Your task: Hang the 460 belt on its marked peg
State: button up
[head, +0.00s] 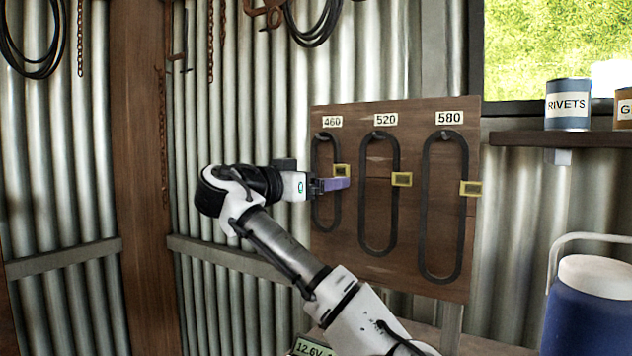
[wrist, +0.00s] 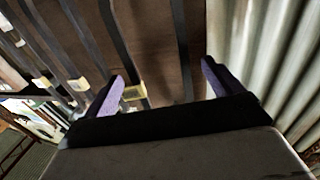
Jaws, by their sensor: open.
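The wooden board has three labelled positions, 460, 520 and 580. The 460 belt (head: 316,160), a dark narrow loop with a yellow tag (head: 340,170), hangs at the peg (head: 325,136) under the 460 label (head: 332,122). My gripper (head: 345,184) is at the middle of this belt, just below its tag. In the wrist view, my gripper (wrist: 162,76) is open, with purple fingers apart and a yellow tag (wrist: 133,92) beside the left finger. The fingers do not look closed on the belt. Whether they touch it is unclear.
The 520 belt (head: 363,215) and the 580 belt (head: 423,215) hang to the right with yellow tags. A shelf (head: 520,138) with a rivets tin (head: 567,105) and a blue jug (head: 585,318) are at far right. Corrugated wall (head: 190,120) lies left of the board.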

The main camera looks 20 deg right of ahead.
jog(key=b+v, duration=1.2)
jog(key=v, duration=0.1)
jog(key=shift+s+a, duration=0.15)
jog(key=shift+a, duration=0.2)
